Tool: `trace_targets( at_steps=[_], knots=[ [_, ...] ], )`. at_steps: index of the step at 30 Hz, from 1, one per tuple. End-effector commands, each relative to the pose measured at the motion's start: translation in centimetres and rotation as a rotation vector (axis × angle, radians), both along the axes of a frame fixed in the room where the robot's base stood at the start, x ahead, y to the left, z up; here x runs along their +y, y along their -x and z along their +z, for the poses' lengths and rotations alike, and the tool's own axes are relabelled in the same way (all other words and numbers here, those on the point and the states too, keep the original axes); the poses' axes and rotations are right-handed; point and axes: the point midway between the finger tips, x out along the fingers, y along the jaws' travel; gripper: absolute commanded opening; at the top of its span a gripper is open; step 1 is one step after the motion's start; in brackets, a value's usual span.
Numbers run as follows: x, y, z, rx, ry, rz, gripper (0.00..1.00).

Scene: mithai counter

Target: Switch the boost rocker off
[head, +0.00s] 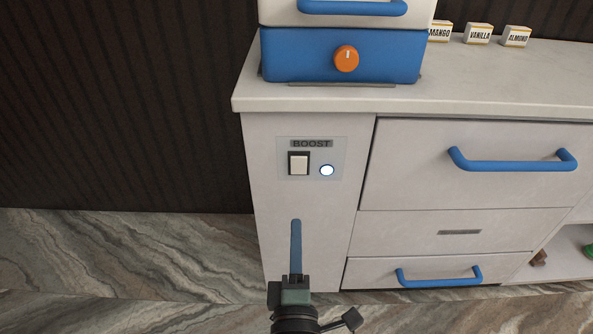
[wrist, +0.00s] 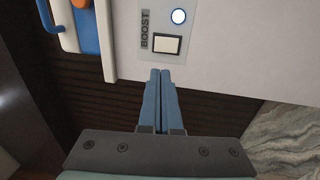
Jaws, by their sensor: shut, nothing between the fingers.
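The boost rocker (head: 299,164) is a white switch in a dark frame, set in a pale panel (head: 338,172) on the counter's narrow front, under a "BOOST" label (head: 311,144). A round lamp (head: 327,170) to its right glows white with a blue rim. In the wrist view the rocker (wrist: 167,44) and lit lamp (wrist: 179,16) lie just beyond my fingertips. My gripper (head: 296,222) is shut and empty, its blue fingers pointing up, below the rocker in the head view. The fingers (wrist: 160,72) lie together in the wrist view. I cannot tell which side of the rocker is pressed in.
A blue and white appliance with an orange knob (head: 346,58) stands on the counter top (head: 470,85). Labelled boxes (head: 478,34) stand at the back right. Drawers with blue handles (head: 513,164) are right of the panel. The floor left of the counter is clear.

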Motion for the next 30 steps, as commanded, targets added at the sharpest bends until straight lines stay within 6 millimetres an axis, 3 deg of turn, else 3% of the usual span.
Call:
trace_targets(
  at_steps=[5,21,30],
  knots=[
    [0.0,-1.8,0.2,-0.004,0.001,0.000,0.00],
    [0.0,-10.8,1.2,-0.004,0.000,-0.001,0.00],
    [0.0,-13.5,1.6,-0.001,0.000,0.001,0.00]
  ],
)
